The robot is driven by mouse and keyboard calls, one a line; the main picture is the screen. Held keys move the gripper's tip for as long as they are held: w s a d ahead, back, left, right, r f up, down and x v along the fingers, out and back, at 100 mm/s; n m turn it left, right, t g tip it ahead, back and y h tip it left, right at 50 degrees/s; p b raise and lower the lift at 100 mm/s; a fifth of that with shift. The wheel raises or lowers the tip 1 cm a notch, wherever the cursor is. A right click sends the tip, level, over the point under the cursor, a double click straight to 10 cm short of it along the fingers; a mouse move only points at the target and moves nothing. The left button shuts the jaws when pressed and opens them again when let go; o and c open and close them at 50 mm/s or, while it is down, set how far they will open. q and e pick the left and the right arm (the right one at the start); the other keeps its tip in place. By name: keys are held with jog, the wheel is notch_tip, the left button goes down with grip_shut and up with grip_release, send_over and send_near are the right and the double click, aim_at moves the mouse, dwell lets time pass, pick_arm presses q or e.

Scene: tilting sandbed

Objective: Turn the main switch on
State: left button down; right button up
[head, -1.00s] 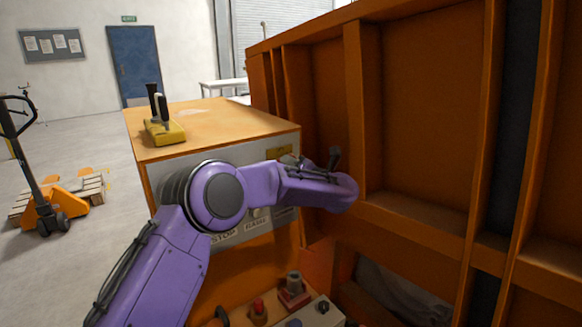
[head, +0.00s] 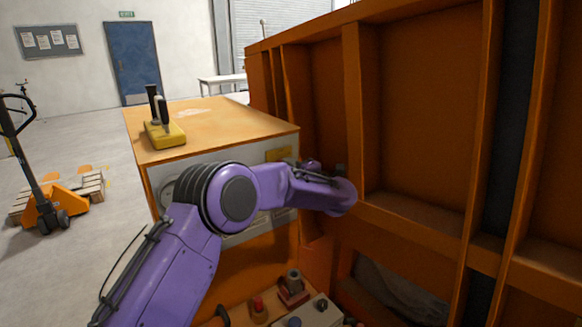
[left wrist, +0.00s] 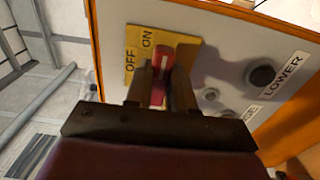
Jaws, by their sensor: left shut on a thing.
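The main switch has a red handle (left wrist: 159,92) on a yellow plate (left wrist: 137,47) marked OFF and ON. The yellow plate also shows in the head view (head: 278,154), on the grey panel of the orange cabinet. In the left wrist view my left gripper (left wrist: 152,84) is shut on the red handle, with one dark finger on each side of it. In the head view my left forearm and wrist cover the gripper and the handle. I cannot tell exactly which mark the handle points at. My right gripper is in neither view.
A LOWER label (left wrist: 284,75) and dark round buttons (left wrist: 262,75) sit beside the switch. A yellow control box with levers (head: 164,134) stands on the cabinet top. The tall orange sandbed wall (head: 420,100) is close on the right. A control box with a red button (head: 258,309) is below.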

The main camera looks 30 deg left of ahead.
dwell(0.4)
pick_arm(q)
jog(key=c, duration=1)
grip_release()
jog(key=shift+o, duration=0.2)
jog(key=b+v, duration=0.3)
jog(key=v, duration=0.7)
jog(key=shift+d+b, duration=0.2)
jog(key=shift+b, duration=0.15)
jog(key=shift+s, duration=0.1)
